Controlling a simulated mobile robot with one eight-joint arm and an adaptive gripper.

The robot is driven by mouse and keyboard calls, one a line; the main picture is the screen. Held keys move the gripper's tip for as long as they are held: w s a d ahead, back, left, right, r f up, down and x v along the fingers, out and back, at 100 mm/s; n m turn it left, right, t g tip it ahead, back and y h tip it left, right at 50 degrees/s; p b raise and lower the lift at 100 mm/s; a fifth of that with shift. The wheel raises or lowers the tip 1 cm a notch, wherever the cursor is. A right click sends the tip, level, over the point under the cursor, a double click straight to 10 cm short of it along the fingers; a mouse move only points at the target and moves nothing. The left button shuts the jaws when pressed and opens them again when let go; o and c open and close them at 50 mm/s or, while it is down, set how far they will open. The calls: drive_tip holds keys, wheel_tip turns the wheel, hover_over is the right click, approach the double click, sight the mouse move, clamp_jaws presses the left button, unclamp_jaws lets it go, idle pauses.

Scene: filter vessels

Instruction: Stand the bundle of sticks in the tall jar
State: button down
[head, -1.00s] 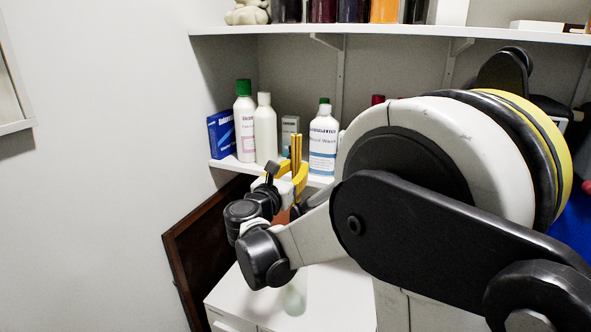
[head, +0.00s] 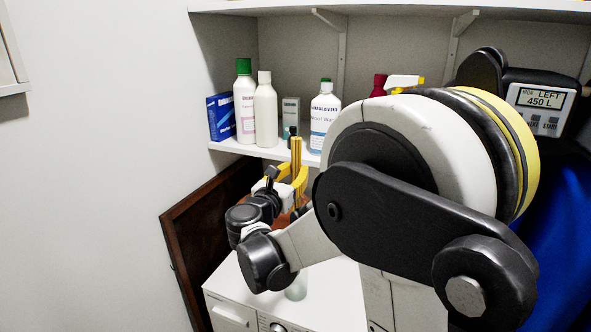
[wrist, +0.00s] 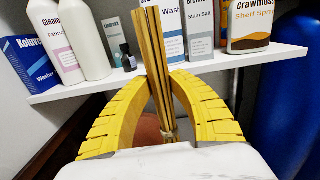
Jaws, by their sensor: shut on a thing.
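The bundle of sticks (head: 296,158) is yellow-brown and upright in the head view. My gripper (head: 294,181) has yellow fingers and is shut on it. In the wrist view the sticks (wrist: 155,62) stand between the two ribbed fingers (wrist: 161,82), with a pale tie low on the bundle. A pale green, glassy vessel (head: 296,289) stands on the white cabinet top below my arm; my arm hides its upper part, so I cannot tell whether it is the tall jar. A terracotta object (wrist: 147,131) shows partly behind the gripper.
A shelf (head: 262,151) behind the gripper carries bottles and boxes, including a white bottle (head: 265,112) and a blue box (head: 221,117). A dark framed board (head: 190,235) leans at the left. The white cabinet top (head: 330,292) has bare room at the front.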

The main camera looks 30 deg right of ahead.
drive_tip(key=shift+f+b, duration=5.45)
drive_tip(key=shift+f, duration=1.25)
drive_tip(key=c, duration=1.1)
unclamp_jaws()
drive_tip(key=shift+c, duration=0.2)
drive_tip(key=shift+a, duration=0.1)
drive_tip(key=v, duration=1.2)
